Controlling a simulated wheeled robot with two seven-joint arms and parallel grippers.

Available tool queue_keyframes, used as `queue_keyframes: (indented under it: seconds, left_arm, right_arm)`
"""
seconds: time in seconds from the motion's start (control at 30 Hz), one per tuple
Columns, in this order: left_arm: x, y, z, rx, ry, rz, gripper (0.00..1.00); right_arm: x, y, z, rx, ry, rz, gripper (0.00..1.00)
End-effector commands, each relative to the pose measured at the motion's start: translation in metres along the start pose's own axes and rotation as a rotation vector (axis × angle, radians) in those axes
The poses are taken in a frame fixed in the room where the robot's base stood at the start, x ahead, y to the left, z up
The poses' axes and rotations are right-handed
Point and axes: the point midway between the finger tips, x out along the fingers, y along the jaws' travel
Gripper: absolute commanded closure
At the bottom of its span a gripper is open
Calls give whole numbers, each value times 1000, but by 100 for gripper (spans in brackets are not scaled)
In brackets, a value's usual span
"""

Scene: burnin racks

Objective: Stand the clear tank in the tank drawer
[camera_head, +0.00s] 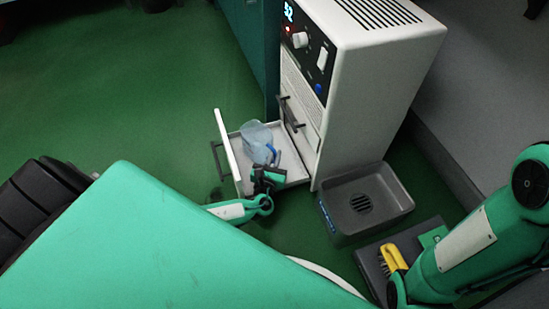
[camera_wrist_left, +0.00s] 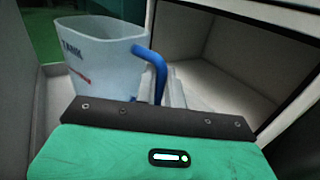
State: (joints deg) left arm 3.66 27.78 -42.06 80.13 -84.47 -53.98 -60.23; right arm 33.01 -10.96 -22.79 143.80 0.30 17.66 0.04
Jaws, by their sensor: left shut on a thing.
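The clear tank (camera_head: 256,138) is pale and translucent with a blue handle, and it is inside the open tank drawer (camera_head: 227,145) of the white machine. My left gripper (camera_head: 268,175) reaches in over the drawer and is shut on the tank's handle. In the left wrist view the tank (camera_wrist_left: 95,55) shows its open rim, the word TANK and a red mark. It looks roughly upright there, with its blue handle (camera_wrist_left: 157,72) at its right side. My gripper body hides its bottom, so I cannot tell whether it touches the drawer floor.
The white machine (camera_head: 375,85) stands behind the drawer, with a dark handle, a knob and a lit display. A grey basin (camera_head: 390,207) with a grate sits to its right. A yellow brush (camera_head: 392,258) lies on a dark mat nearby. Green floor is clear at left.

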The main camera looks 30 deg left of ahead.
Motion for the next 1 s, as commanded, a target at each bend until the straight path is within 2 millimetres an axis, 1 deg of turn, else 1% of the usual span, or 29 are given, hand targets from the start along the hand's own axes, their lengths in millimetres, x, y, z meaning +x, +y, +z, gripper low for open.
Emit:
queue_keyframes:
  seconds: [0.07,0.2,0.23,0.3,0.33,0.57,0.7,0.77,0.87,1.0]
  left_arm:
    - [0,0,1,0,-1,0,100]
    - [0,0,-4,0,0,0,100]
    - [0,0,-3,0,1,0,86]
    - [0,0,-3,0,1,0,72]
    - [0,0,-3,0,1,0,68]
    - [0,0,-2,0,1,0,68]
    - [0,0,3,0,0,0,68]
    - [-9,0,2,0,4,-1,68]
    - [-27,0,4,0,5,-2,68]
    - [-59,0,5,1,5,0,68]
  right_arm:
    - [0,0,0,0,0,0,0]
    - [-3,0,-1,0,1,0,0]
    - [-2,0,-1,0,1,0,0]
    - [-2,0,-1,0,1,1,0]
    - [-2,0,-1,0,1,1,0]
    - [-1,0,-1,0,3,3,0]
    - [4,1,0,2,4,5,0]
    - [7,1,1,3,6,5,0]
    - [16,2,3,5,10,6,0]
    - [24,5,7,2,5,0,0]
